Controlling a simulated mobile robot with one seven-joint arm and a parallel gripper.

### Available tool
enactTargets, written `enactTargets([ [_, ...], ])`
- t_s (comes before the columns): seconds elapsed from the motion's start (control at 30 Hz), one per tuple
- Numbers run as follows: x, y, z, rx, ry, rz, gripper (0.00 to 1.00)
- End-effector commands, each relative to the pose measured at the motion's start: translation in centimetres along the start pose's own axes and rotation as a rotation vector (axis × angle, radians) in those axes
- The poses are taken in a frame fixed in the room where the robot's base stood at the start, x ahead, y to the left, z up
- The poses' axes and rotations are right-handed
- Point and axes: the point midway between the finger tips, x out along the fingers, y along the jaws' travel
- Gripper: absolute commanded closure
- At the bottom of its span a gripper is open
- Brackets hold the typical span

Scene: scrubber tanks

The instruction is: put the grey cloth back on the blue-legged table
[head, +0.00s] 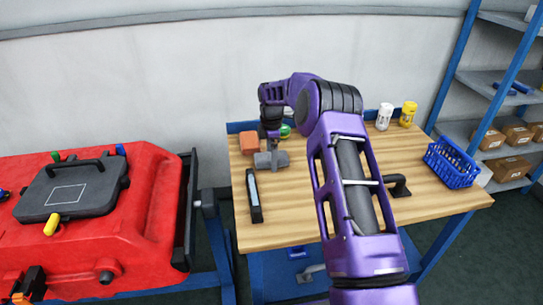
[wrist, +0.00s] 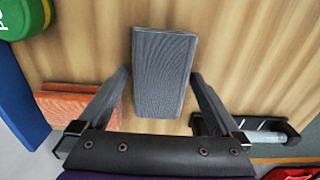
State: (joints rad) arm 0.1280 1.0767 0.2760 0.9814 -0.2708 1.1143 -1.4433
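The grey cloth (wrist: 163,65) is a thick folded block with a ribbed surface. In the wrist view it shows between and beyond the fingers of my gripper (wrist: 160,76). In the head view the cloth (head: 273,160) is a small grey shape under my gripper, at the left rear of the blue-legged table (head: 330,218). It appears to be at the wooden top, but any gap beneath it is hard to judge.
An orange block (wrist: 75,108) lies left of the cloth, and a green round object (wrist: 25,15) is behind. A black tool (head: 254,195) lies in front. A blue basket (head: 452,164) and two bottles (head: 384,116) stand farther right. A red machine (head: 120,225) stands left of the table.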

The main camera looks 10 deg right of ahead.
Motion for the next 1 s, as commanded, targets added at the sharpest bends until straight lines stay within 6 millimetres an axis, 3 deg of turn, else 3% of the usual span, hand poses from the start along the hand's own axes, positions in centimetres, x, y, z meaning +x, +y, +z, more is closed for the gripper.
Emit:
enactTargets([
  [0.23, -1.9, 0.1, 0.0, 0.0, 0.0, 0.003, 0.0],
  [0.5, -7.7, 0.1, 0.0, 0.0, -0.001, 0.004, 0.0],
  [0.7, -11.0, 0.0, 0.0, 0.0, 0.0, 0.002, 0.0],
  [1.0, -12.4, 0.0, 0.0, 0.0, 0.001, 0.0, 0.0],
])
